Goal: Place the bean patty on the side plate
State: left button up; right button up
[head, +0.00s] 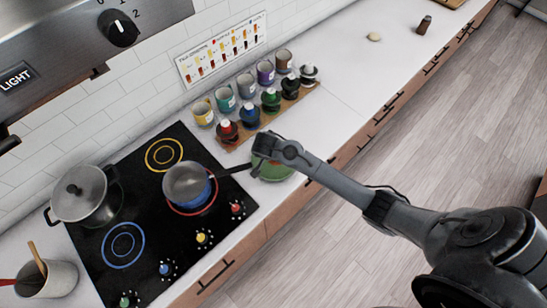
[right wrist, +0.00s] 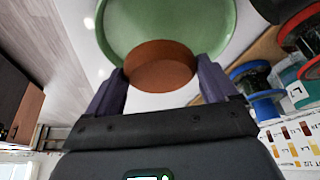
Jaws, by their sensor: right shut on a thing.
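The bean patty (right wrist: 160,66) is a thick reddish-brown disc between the two dark fingers of my right gripper (right wrist: 162,74), which is shut on it. The green side plate (right wrist: 205,20) lies just beyond the patty in the right wrist view, and the patty overlaps its near rim there. In the head view the plate (head: 272,174) is on the white counter right of the stove, partly covered by my right wrist. I cannot tell whether the patty touches the plate. My left gripper is not in view.
A black cooktop (head: 125,215) holds a saucepan (head: 188,186), its handle pointing toward the plate, and a lidded pot (head: 80,192). A wooden board (head: 288,105) with several coloured cups and jars stands behind the plate. The counter (head: 350,85) to the right is mostly clear.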

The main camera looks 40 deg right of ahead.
jog(key=shift+w+f, duration=0.45)
jog(key=shift+w, duration=0.15)
jog(key=shift+f, duration=1.95)
jog(key=shift+f, duration=0.1)
jog(key=o, duration=0.9)
jog(key=shift+r, duration=0.2)
jog(key=v, duration=1.1)
jog(key=shift+s+a+r, duration=0.15)
jog(key=shift+a+r, duration=0.05)
jog(key=shift+r, duration=0.15)
